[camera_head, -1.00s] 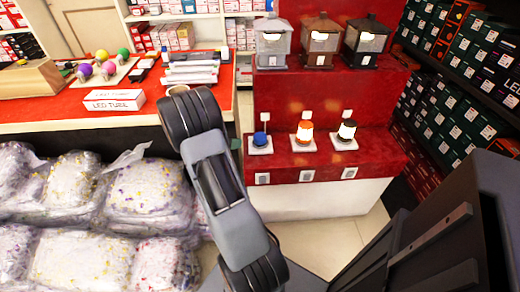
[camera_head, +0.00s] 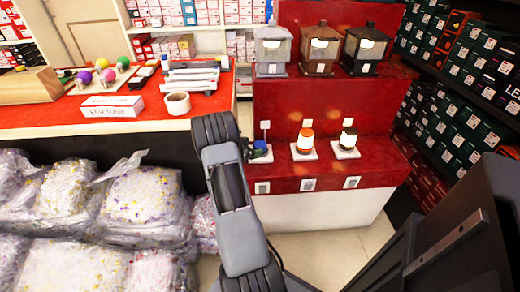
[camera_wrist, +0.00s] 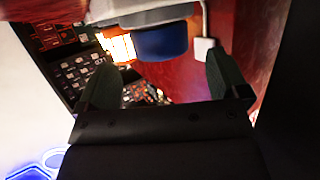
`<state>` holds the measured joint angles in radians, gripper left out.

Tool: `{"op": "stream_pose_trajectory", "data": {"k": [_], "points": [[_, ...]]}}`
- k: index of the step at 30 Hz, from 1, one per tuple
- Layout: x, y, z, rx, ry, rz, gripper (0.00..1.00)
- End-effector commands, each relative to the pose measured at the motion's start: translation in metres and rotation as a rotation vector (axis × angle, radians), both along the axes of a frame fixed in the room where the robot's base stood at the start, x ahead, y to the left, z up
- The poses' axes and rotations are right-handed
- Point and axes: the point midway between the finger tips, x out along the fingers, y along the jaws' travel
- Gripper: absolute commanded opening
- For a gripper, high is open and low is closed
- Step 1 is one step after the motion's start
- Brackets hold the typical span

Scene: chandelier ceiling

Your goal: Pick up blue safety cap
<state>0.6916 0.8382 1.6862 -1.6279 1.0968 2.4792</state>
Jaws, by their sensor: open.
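The blue safety cap (camera_head: 260,146) sits on a small white base at the left of a row of three lamps on the red display step. It is partly hidden by my arm's end in the head view. In the wrist view the blue cap (camera_wrist: 162,42) appears upside down, just beyond and between the fingertips. My gripper (camera_wrist: 164,72) is open, with a dark green finger on each side and nothing held. In the head view the fingers are mostly hidden behind my arm.
An orange lamp (camera_head: 305,140) and a white-lit lamp (camera_head: 348,139) stand on white bases right of the cap. Lanterns (camera_head: 320,45) stand on the upper step. A red counter (camera_head: 140,118) with a tape roll (camera_head: 177,103) is at left, above stacked bags (camera_head: 140,205).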

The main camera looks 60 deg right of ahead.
Motion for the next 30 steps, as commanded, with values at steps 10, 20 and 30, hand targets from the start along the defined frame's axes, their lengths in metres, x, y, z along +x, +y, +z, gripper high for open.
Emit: {"op": "stream_pose_trajectory", "data": {"k": [10,20,30], "points": [[-0.011,-0.031,-0.011,0.000,0.000,-0.003,0.93],[-0.016,-0.046,-0.016,0.000,0.000,0.000,0.93],[-0.016,-0.046,-0.016,0.000,0.000,-0.001,0.64]]}}
